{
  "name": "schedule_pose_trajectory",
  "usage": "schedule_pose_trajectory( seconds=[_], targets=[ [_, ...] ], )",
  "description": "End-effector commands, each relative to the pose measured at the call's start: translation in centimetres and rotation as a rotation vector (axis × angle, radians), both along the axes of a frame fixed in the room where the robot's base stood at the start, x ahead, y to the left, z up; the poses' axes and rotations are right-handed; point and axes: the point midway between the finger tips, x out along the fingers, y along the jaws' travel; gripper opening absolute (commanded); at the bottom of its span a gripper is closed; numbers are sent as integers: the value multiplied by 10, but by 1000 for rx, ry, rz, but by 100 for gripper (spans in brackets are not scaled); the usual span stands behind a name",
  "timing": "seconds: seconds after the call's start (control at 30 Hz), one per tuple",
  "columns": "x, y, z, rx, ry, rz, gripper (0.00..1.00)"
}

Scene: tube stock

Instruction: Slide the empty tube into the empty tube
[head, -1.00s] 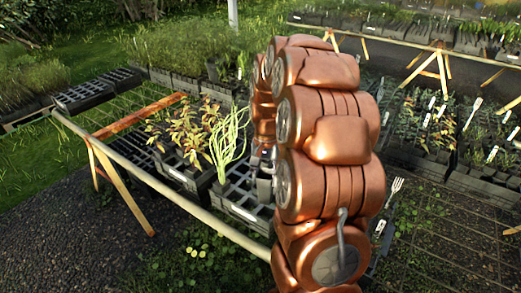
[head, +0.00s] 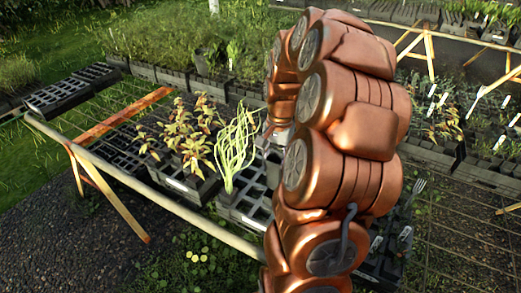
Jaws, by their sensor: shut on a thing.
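The black tray of square cells (head: 243,212) stands on the wooden-framed rack, left of my copper arm, and several of its cells look empty. A light green stringy plant (head: 235,152) rises from a dark cell at its left end. My arm stands upright in front of the tray and hides its right part. My gripper is hidden behind the arm, so its jaws and anything in them do not show. I cannot single out either empty tube.
Reddish leafy plants (head: 195,140) stand in black pots left of the stringy plant. A pale rail (head: 130,180) runs along the rack's front. More seedling trays (head: 440,150) lie to the right. Open lattice (head: 128,150) lies at the left.

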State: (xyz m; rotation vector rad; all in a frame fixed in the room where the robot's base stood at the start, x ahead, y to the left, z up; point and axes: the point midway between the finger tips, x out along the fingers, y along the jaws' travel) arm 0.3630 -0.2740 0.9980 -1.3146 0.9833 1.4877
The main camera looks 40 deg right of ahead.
Motion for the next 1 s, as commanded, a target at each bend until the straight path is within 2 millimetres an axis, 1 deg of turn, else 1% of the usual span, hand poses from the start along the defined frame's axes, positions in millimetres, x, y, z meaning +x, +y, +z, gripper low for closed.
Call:
schedule_pose_trajectory(
  seconds=[0.33,0.77,1.0],
  targets=[
    [1,0,-5,0,0,2,34],
    [0,1,-24,2,3,1,34],
    [0,1,-26,1,1,1,34]
  ],
)
